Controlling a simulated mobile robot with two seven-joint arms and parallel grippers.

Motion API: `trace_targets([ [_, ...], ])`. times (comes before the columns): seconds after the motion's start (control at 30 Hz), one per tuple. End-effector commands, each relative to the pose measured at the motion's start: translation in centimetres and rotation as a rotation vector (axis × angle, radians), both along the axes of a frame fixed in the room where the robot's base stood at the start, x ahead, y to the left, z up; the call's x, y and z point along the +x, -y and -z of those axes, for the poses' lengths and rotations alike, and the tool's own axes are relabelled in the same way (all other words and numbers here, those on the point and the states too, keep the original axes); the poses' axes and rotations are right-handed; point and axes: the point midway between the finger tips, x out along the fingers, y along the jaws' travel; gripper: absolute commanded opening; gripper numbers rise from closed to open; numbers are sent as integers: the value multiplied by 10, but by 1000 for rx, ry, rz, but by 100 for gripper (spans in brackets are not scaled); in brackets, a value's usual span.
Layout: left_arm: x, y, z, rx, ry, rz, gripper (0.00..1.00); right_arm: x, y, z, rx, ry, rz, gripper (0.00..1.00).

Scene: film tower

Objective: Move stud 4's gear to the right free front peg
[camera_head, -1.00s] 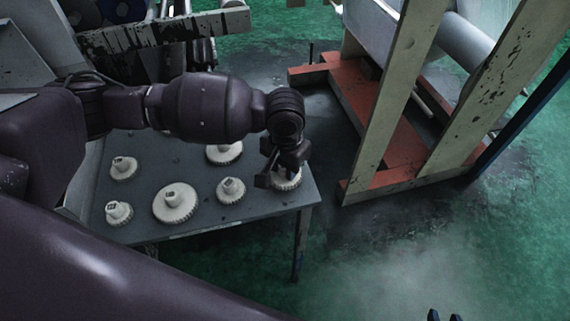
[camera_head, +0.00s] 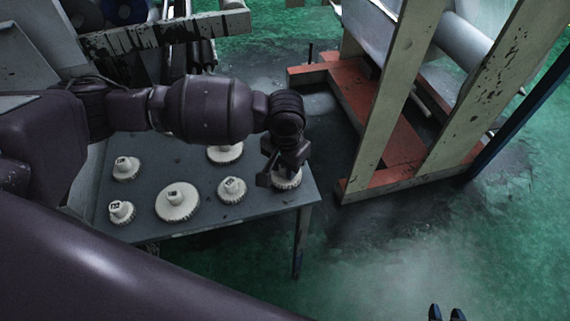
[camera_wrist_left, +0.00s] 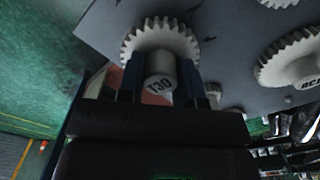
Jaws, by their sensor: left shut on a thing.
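My left gripper (camera_head: 283,172) is at the right front corner of the grey table and is shut on a white toothed gear (camera_head: 289,183). In the left wrist view, the fingers (camera_wrist_left: 160,78) grip the gear's hub, marked T30, from both sides; the toothed disc (camera_wrist_left: 160,36) shows beyond it. I cannot tell whether the gear touches the table. My right gripper (camera_head: 446,314) shows only as two dark fingertips, apart and with nothing between them, at the bottom edge. Stud numbers and free pegs cannot be made out.
Several other white gears stand on the table (camera_head: 240,211): a large one (camera_head: 177,205), a smaller one (camera_head: 232,190), two at the left (camera_head: 125,170) (camera_head: 121,212), and one partly behind my arm (camera_head: 225,155). A frame with red beams (camera_head: 380,130) stands at the right. Green floor lies in front.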

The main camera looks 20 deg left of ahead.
Motion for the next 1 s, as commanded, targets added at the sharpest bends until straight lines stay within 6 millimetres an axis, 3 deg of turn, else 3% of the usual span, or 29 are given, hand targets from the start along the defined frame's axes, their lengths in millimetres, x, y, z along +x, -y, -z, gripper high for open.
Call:
trace_targets([
  [1.0, 0, 0, 8, 0, -1, 0, 7, 2, -3, 0, 8, 3, 5, 38],
])
